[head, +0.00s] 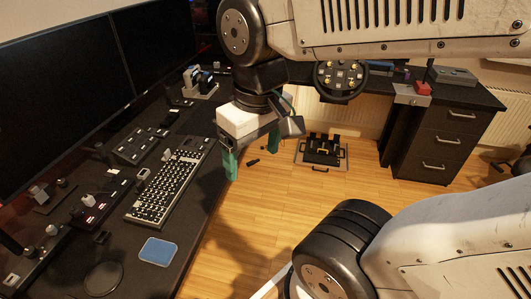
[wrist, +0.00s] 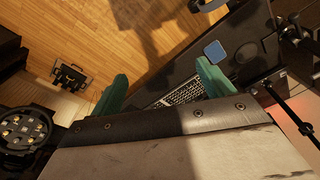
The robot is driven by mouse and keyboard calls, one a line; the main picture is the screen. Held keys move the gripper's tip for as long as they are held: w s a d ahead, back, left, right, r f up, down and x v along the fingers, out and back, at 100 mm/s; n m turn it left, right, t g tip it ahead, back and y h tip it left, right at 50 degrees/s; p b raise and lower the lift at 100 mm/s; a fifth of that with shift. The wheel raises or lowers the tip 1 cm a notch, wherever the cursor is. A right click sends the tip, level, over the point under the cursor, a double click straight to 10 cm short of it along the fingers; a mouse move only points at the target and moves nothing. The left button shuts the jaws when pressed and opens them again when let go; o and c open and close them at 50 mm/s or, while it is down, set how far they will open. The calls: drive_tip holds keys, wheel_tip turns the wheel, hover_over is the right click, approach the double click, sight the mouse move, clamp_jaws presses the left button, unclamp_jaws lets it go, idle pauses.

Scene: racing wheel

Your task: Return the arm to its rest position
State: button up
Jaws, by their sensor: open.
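My gripper (head: 241,158) hangs from the arm in the upper middle of the head view, above the right edge of the black desk. Its two green fingers point down and stand apart with nothing between them. In the wrist view my gripper (wrist: 163,88) also shows its green fingers spread wide and empty. The keyboard (wrist: 180,95) shows beyond the gap between them. My arm's upper links cross the top right of the head view.
The black desk (head: 195,222) carries a keyboard (head: 172,180), a blue pad (head: 158,251), control boxes and monitors (head: 50,95). A pedal unit (head: 322,150) sits on the wooden floor (head: 275,200). A drawer cabinet (head: 440,140) stands at right. The middle floor is mostly clear.

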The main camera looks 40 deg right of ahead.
drive_tip(key=shift+s+d+r+m, duration=0.1)
drive_tip(key=shift+s+d+m, duration=0.1)
drive_tip(key=shift+s, duration=0.4)
drive_tip(key=shift+s+d+r+m, duration=0.1)
drive_tip(key=shift+s+d, duration=0.05)
drive_tip(key=shift+s, duration=0.4)
idle(0.5)
